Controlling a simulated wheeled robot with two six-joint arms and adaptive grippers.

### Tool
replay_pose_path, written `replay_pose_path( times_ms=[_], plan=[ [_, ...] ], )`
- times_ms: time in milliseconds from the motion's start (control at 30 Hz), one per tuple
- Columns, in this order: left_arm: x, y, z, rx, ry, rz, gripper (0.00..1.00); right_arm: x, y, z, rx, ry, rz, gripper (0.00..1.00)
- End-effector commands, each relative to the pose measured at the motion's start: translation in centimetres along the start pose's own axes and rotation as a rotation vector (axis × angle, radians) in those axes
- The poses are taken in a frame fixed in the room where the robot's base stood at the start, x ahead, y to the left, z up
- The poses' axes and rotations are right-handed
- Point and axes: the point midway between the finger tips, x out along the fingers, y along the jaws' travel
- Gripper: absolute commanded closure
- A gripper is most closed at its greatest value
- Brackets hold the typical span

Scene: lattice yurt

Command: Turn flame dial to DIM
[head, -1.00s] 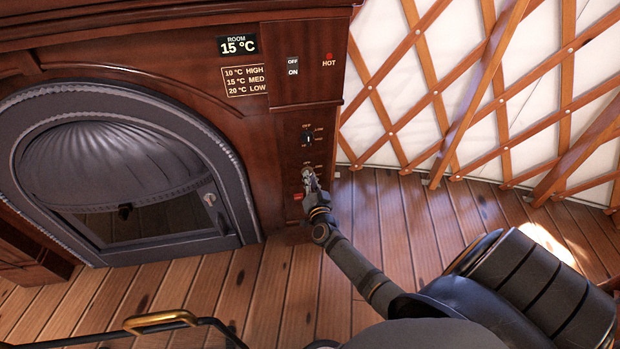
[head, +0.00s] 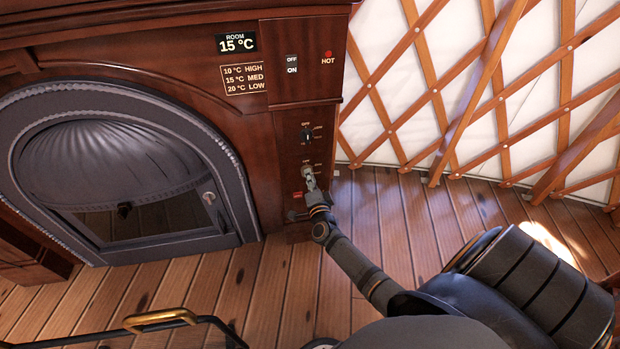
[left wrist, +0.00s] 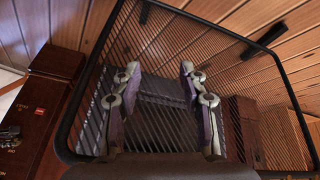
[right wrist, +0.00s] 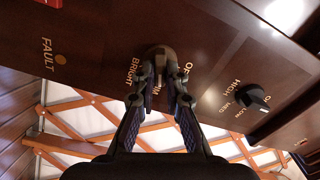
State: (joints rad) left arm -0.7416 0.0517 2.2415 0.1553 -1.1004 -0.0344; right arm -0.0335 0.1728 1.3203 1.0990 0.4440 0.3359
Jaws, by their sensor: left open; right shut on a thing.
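The flame dial (right wrist: 160,58) is a dark knob on the wooden panel, with OFF, BRIGHT and a partly covered DIM lettered around it. My right gripper (right wrist: 160,75) is shut on this dial, with one finger on each side. Its pointer is hard to make out between the fingers. In the head view my right gripper (head: 311,180) is at the lower dial of the narrow panel column. My left gripper (left wrist: 159,75) is open and empty, and shows only in the left wrist view.
A second dial (right wrist: 252,97), marked HIGH, MED and LOW, is beside the flame dial; in the head view it (head: 306,135) sits above. A FAULT lamp (right wrist: 61,60) is nearby. The arched stove door (head: 130,190) is left.

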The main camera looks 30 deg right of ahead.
Motion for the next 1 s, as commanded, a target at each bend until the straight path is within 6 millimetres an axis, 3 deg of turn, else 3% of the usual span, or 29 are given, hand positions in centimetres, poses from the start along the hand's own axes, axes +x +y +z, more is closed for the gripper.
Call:
replay_pose_path(
  times_ms=[500,533,667,1000],
  plan=[
    [0.02,-0.22,0.09,0.009,0.000,-0.004,0.57,-0.08,0.16,0.05,0.017,-0.002,0.003,1.00],
    [0.02,-0.25,0.09,0.010,0.000,-0.005,0.57,-0.08,0.16,0.06,0.017,-0.002,0.003,0.84],
    [0.01,-0.32,0.11,0.014,-0.001,-0.006,0.57,-0.06,0.13,0.04,0.016,-0.002,0.002,0.67],
    [-0.05,-0.04,0.16,0.002,0.000,-0.001,0.57,-0.34,0.11,0.03,0.016,-0.001,0.002,0.66]
  ],
)
